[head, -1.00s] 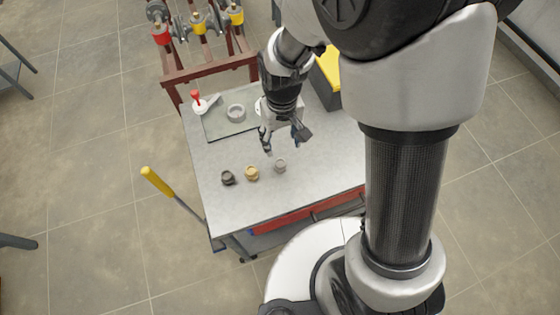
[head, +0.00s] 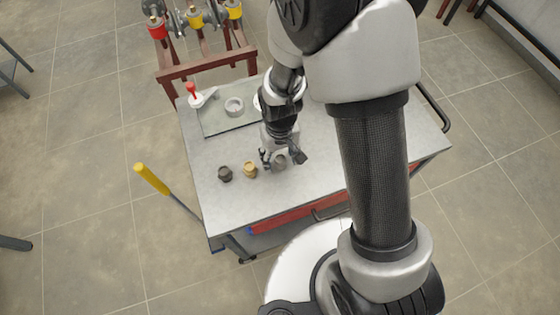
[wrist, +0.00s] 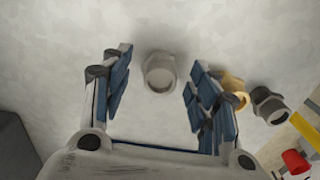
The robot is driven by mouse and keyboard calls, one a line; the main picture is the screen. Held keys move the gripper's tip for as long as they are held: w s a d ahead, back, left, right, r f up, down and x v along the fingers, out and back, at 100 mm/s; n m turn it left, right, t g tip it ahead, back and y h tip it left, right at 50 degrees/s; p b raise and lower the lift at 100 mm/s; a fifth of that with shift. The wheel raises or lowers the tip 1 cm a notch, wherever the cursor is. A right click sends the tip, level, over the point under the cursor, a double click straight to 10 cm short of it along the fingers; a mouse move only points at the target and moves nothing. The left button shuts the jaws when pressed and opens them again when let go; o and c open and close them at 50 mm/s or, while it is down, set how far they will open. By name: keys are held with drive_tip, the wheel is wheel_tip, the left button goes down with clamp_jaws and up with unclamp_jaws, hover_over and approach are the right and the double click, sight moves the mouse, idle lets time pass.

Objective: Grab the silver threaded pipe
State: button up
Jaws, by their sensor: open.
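The silver threaded pipe (head: 279,161) is a short pale grey fitting on the light table top, at the right end of a row of three. In the wrist view my gripper (wrist: 157,85) is open, with one blue-padded finger on each side of the pipe. No contact with the pipe can be made out.
A brass fitting (head: 250,169) and a dark grey fitting (head: 225,174) stand left of the pipe; the brass one (wrist: 234,88) is close to a finger. A plate with a grey ring (head: 234,106) and a red-handled item (head: 192,92) lie behind. The table's front is clear.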

drive_tip(key=shift+c, duration=0.4)
drive_tip(key=c, duration=1.1)
drive_tip(key=shift+r, duration=0.2)
